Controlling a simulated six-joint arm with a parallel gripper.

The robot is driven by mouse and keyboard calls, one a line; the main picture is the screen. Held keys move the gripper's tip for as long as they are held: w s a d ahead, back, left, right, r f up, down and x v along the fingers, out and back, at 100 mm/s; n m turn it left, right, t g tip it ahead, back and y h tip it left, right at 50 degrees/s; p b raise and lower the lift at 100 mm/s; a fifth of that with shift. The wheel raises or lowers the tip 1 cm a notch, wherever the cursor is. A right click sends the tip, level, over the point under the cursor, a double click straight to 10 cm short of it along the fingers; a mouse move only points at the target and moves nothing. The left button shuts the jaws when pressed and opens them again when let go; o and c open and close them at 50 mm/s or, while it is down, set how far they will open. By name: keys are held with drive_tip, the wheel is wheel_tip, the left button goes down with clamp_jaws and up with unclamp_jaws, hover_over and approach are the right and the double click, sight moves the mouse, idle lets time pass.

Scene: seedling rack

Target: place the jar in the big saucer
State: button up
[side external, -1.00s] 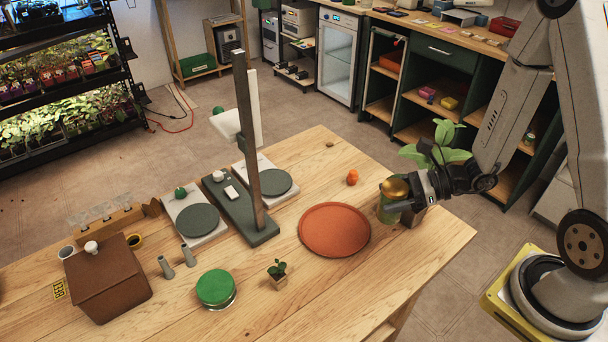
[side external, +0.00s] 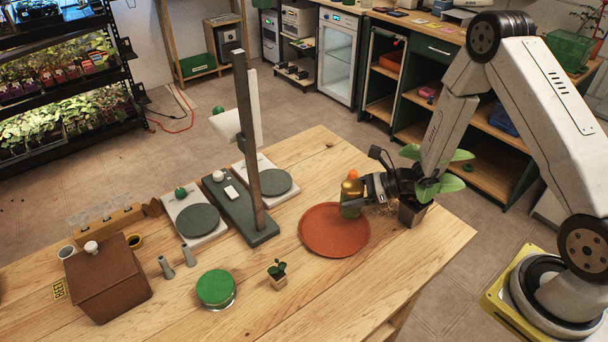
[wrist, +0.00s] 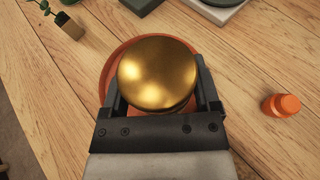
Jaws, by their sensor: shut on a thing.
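The jar (side external: 350,204) has a gold lid and a greenish body. My gripper (side external: 364,190) is shut on it from the right side and the jar looks upright. In the wrist view the gold lid (wrist: 158,72) sits between the two fingers of my gripper (wrist: 163,95). The big saucer (side external: 328,238) is a round terracotta dish on the table. The jar appears over or just at its upper right rim; whether it touches the saucer I cannot tell. In the wrist view the saucer's rim (wrist: 106,72) shows behind the lid, mostly hidden by it.
A potted leafy plant (side external: 412,214) stands right beside my gripper. A small orange object (wrist: 281,106) is near the jar. A balance with a tall post (side external: 256,160) stands left of the saucer. A small seedling pot (side external: 278,280) and a green-lidded container (side external: 216,288) are in front.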

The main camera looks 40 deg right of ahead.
drive_tip(key=shift+w+f, duration=0.1)
drive_tip(key=shift+w, duration=0.05)
drive_tip(key=shift+w+f, duration=0.25)
drive_tip(key=shift+f, duration=1.55)
drive_tip(key=shift+f, duration=0.15)
drive_tip(key=o, duration=1.2)
drive_tip(key=shift+c, duration=0.2)
drive_tip(key=shift+r, duration=0.2)
drive_tip(key=v, duration=1.2)
drive_tip(key=shift+a, duration=0.1)
